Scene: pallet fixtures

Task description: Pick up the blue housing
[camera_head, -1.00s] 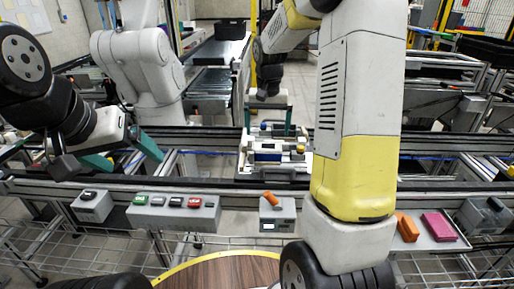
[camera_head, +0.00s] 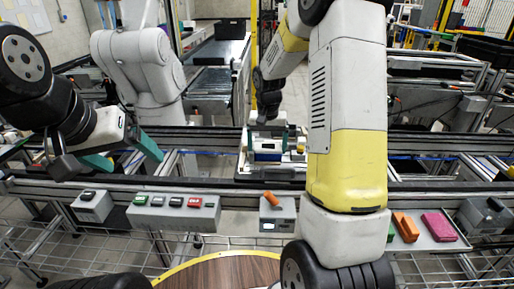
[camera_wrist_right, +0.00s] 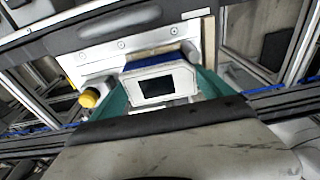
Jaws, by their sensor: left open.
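The blue housing (camera_wrist_right: 160,63) shows in the right wrist view as a blue strip behind a white-framed block with a dark window (camera_wrist_right: 158,86). It sits on a white fixture plate (camera_wrist_right: 100,62). My right gripper (camera_wrist_right: 165,95) has its two teal fingers on either side of this block, close to its sides. Whether they press on it I cannot tell. In the head view my right gripper (camera_head: 267,145) is down at the fixture and hides most of the housing. My left gripper (camera_head: 130,158) is open and empty at the left, away from the fixture.
A yellow knob (camera_wrist_right: 89,98) stands on the fixture beside the left finger. In front of the rail are a button box (camera_head: 175,208), a small display box (camera_head: 277,215), and a tray (camera_head: 440,232) with orange and magenta blocks. A conveyor (camera_head: 215,60) lies behind.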

